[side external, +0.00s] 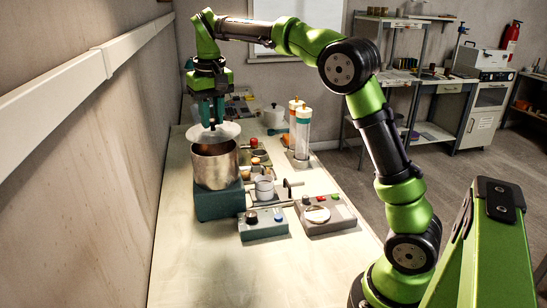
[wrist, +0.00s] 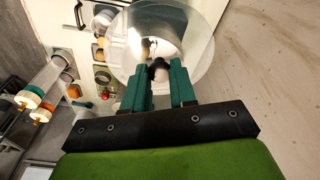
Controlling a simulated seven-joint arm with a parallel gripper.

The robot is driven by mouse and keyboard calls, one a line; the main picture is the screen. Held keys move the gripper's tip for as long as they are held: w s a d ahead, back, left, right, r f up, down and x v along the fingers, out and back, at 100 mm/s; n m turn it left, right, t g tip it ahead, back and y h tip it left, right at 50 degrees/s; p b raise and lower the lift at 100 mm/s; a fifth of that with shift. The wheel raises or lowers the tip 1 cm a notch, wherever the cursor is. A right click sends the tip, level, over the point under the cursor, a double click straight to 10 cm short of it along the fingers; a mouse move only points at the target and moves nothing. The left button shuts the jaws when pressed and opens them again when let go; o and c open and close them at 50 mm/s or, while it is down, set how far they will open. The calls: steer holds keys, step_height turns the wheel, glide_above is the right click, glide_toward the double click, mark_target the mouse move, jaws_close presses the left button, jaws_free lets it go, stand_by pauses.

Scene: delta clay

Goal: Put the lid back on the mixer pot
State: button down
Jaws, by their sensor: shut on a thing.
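The lid (side external: 229,131) is a pale, see-through disc with a dark knob. My gripper (side external: 212,122) points down with its teal fingers shut on the knob. In the wrist view, the lid (wrist: 200,38) spreads out beyond my gripper (wrist: 159,72), with the dark knob between the fingertips. The mixer pot (side external: 215,168) is a shiny metal cylinder standing upright on a teal base. The lid is just above the pot's rim, and its near edge overlaps the rim in the side view. I cannot tell whether they touch. The pot's inside is mostly hidden.
A teal-sided control box (side external: 263,223) and a grey box with buttons (side external: 325,214) stand right of the pot. Tall clear cylinders (side external: 302,135) stand behind. The table's front (side external: 200,270) is clear; a wall runs along the left.

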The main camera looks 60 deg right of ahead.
mark_target(212, 129)
steer(key=w+d, duration=0.4)
steer(key=shift+w+d+f, duration=0.15)
steer(key=shift+f, duration=0.15)
steer(key=shift+w+d+f, duration=0.1)
steer(key=shift+w+f, duration=0.1)
steer(key=shift+f, duration=1.3)
steer(key=shift+w+d+f, duration=0.1)
steer(key=shift+w+f, duration=0.05)
steer(key=shift+f, duration=1.35)
steer(key=shift+f, duration=0.15)
steer(key=shift+c, duration=1.8)
jaws_free()
step_height(212, 129, up, 7)
